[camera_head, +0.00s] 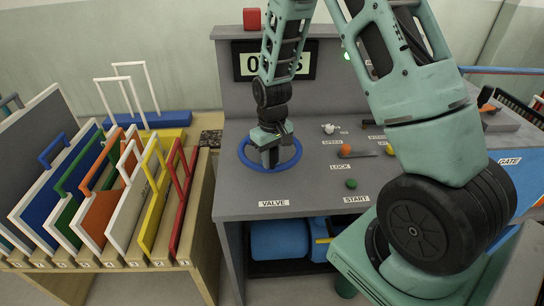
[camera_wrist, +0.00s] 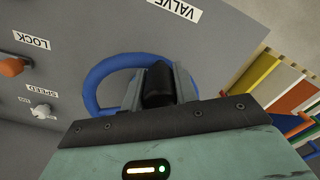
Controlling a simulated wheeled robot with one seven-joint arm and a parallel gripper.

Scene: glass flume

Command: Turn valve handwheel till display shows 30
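The blue valve handwheel (camera_head: 297,153) lies on the grey console top above the VALVE label. My gripper (camera_head: 269,160) points down at it, inside or over the ring. In the wrist view the blue rim (camera_wrist: 97,76) curves around my gripper's fingers (camera_wrist: 158,88). A dark block shows between the fingers; I cannot tell whether it is part of the wheel or of my gripper, nor whether the fingers grip anything. The display (camera_head: 243,65) stands on the console's back panel. My arm hides its middle; a 0 shows at left and a digit like 5 or 6 at right.
On the console are an orange LOCK knob (camera_head: 346,149), a white SPEED knob (camera_head: 328,128) and a green START button (camera_head: 351,184). A red block (camera_head: 252,19) sits on the panel top. A rack of coloured handled plates (camera_head: 120,205) stands to the left.

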